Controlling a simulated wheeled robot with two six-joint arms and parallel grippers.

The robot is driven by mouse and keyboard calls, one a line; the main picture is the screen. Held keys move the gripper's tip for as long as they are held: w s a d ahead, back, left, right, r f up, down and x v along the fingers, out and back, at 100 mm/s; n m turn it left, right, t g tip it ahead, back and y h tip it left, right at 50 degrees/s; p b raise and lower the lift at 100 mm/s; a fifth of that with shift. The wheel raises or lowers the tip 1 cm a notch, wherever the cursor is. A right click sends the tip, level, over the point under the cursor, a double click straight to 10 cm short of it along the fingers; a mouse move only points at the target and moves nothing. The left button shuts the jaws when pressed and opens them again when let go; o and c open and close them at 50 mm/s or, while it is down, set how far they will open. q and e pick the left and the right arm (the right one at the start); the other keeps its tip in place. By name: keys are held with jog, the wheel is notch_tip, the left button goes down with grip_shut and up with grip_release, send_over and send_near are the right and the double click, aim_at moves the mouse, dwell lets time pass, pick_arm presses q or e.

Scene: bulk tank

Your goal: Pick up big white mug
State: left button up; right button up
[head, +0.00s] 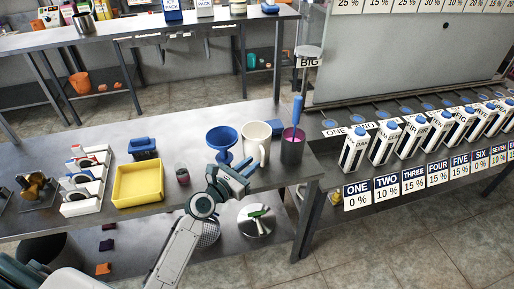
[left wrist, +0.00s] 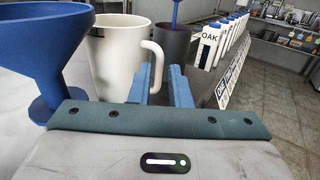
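The big white mug (head: 254,147) stands upright on the steel table, between a blue funnel (head: 221,141) and a dark pinkish cup (head: 292,148). It also shows in the left wrist view (left wrist: 113,62), with its handle on the right side. My left gripper (head: 242,170) is in front of the mug, near its handle. In the left wrist view my left gripper (left wrist: 161,82) has its two blue fingers apart, with the lower part of the handle seen between them. I cannot tell whether they touch it. My right gripper is not in view.
A yellow tray (head: 138,184) and a small dark jar (head: 183,176) are to the left. A blue-handled tool stands in the cup. A row of white cartons (head: 355,147) is to the right. Some bare table lies in front of the funnel.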

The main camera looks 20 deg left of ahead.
aim_at(263, 156)
pick_arm(q)
jog(key=x, duration=0.6)
jog(key=shift+w+d+f, duration=0.15)
jog(key=shift+w+f, duration=0.1)
jog(key=shift+f, duration=0.15)
jog(key=shift+s, duration=0.1)
jog(key=shift+c, duration=0.3)
grip_shut()
jog(key=shift+r, duration=0.1)
